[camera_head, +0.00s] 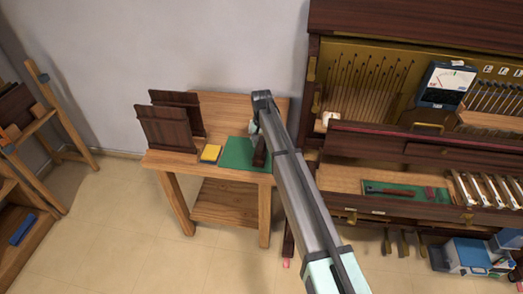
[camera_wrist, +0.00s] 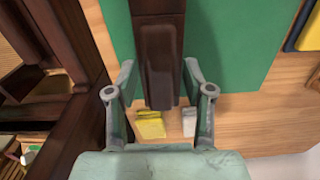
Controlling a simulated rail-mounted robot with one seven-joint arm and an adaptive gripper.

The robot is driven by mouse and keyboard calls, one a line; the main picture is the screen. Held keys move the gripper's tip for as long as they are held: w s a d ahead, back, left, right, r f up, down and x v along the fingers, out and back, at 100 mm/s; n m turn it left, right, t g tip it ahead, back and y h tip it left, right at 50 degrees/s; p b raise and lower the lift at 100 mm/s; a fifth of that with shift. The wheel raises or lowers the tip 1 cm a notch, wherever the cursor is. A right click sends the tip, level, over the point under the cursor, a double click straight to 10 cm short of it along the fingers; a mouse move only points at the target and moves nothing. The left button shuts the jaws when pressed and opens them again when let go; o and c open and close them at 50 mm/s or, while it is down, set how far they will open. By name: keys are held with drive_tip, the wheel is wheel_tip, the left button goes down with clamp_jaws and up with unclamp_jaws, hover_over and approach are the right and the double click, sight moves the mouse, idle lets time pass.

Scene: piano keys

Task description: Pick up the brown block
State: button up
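The brown block (camera_wrist: 160,45) is a long dark piece running down from the top of the wrist view, between the two fingers of my gripper (camera_wrist: 158,76). Green shows between the block and each fingertip, so my gripper is open around it and not closed on it. In the head view the block (camera_head: 259,153) stands out dark on the green mat (camera_head: 236,155) on the wooden table (camera_head: 222,107). My gripper (camera_head: 254,127) is at its far side there, partly hidden by my arm.
A yellow pad (camera_head: 210,153) lies left of the mat, with dark boards (camera_head: 165,128) behind. A yellow piece (camera_wrist: 150,126) and a whitish piece (camera_wrist: 189,122) show beyond the block's end. The open piano (camera_head: 340,150) stands close on the right.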

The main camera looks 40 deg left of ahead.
clamp_jaws()
drive_tip(key=shift+r, duration=0.2)
